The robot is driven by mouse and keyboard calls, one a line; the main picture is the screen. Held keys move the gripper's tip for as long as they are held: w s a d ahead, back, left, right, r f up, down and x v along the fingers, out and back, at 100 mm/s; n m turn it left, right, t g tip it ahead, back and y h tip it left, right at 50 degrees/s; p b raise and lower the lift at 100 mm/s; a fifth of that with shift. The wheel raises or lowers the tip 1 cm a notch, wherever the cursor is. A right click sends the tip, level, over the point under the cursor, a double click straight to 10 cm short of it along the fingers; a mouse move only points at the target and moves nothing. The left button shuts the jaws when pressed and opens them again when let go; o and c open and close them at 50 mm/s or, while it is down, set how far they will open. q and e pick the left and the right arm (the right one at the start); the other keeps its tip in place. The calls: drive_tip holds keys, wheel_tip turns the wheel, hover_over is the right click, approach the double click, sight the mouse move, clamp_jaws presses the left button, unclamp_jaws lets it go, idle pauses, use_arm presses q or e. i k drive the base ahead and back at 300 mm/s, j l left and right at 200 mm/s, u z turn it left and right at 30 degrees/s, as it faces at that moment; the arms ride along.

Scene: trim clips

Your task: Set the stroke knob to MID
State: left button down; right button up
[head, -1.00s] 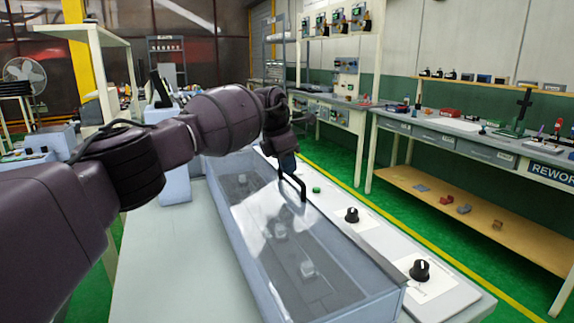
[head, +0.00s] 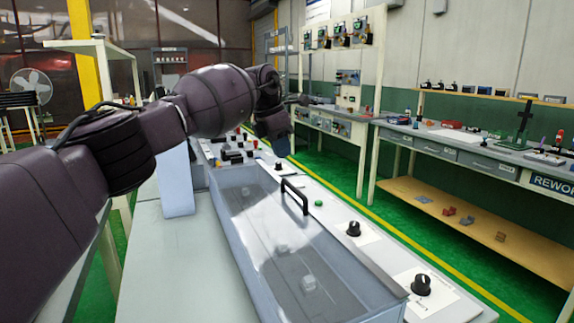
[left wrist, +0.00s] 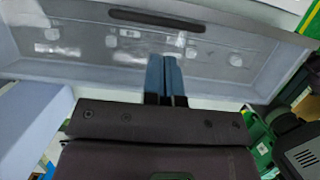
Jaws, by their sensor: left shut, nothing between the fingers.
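Black knobs sit on the pale panel strip right of a clear-covered box: a near knob (head: 421,285), a middle knob (head: 353,229) and a small far knob (head: 279,165). Their labels are too small to read, so I cannot tell which is the stroke knob or where it points. The clear cover (head: 262,235) lies over the box and carries a black handle (head: 294,196). My left gripper (head: 284,150) is shut and empty, above the far end of the box and apart from the handle. The left wrist view shows its blue fingers (left wrist: 165,75) together, with the handle (left wrist: 157,20) beyond them.
A green button (head: 318,203) sits on the panel between the far and middle knobs. Several small parts stand behind the box. A rework bench (head: 470,148) stands at the right across a green floor. The pale table left of the box is clear.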

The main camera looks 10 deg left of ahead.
sight(421, 286)
drive_tip(key=k+l, duration=0.15)
drive_tip(key=k, duration=0.35)
drive_tip(key=k+l, duration=0.1)
drive_tip(key=k, duration=0.4)
